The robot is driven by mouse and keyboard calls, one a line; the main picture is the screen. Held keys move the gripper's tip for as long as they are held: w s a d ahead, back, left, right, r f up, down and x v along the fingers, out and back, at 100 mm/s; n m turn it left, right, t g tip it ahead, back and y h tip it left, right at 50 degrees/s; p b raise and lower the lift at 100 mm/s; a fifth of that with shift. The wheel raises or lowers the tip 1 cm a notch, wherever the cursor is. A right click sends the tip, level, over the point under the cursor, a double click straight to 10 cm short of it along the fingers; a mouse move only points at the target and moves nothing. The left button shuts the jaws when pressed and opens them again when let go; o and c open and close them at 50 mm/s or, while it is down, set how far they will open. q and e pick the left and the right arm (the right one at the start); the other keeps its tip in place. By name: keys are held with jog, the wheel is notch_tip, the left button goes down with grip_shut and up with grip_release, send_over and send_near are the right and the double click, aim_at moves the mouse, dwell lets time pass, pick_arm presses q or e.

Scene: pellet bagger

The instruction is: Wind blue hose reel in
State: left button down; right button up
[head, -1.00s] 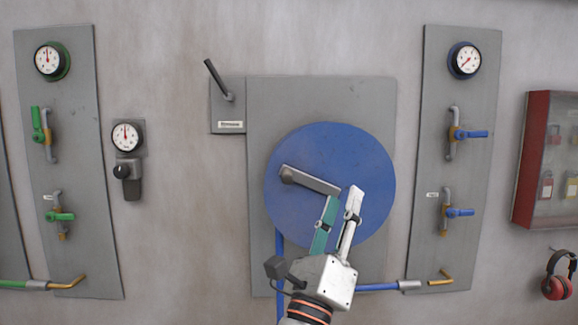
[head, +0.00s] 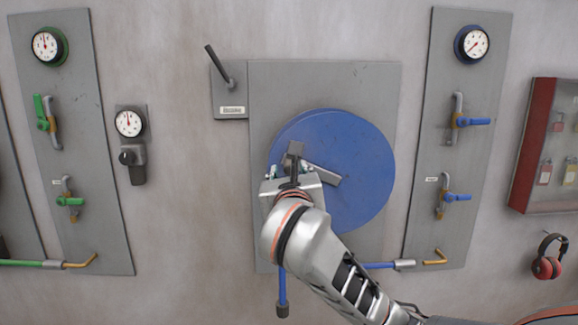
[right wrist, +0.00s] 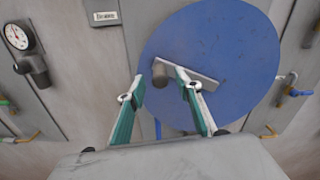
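The blue hose reel (head: 352,155) is a large round disc on a grey wall plate. Its dark grey crank (head: 325,175) slants across the disc; the knob end is hidden by my gripper in the head view. Blue hose (head: 282,288) hangs below the reel's left side, with a dark end piece. My right gripper (head: 287,172) is in front of the reel's left part. In the right wrist view, its teal-lined fingers (right wrist: 158,84) are apart, and the crank knob (right wrist: 160,73) appears between their tips. I cannot tell whether they touch it. My left gripper is not in view.
A lever labelled as a brake (head: 219,68) is upper left of the reel. The right panel (head: 425,220) has blue valves and a gauge; the left panel (head: 105,220) has green ones. A red-framed case (head: 520,150) and ear defenders (head: 547,262) are at right.

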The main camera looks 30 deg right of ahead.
jog(key=x, duration=0.3)
jog(key=shift+w+d, duration=0.15)
jog(key=shift+d, duration=0.05)
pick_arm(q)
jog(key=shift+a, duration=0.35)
pick_arm(e)
jog(key=shift+w+d, duration=0.15)
jog(key=shift+w, duration=0.15)
grip_shut()
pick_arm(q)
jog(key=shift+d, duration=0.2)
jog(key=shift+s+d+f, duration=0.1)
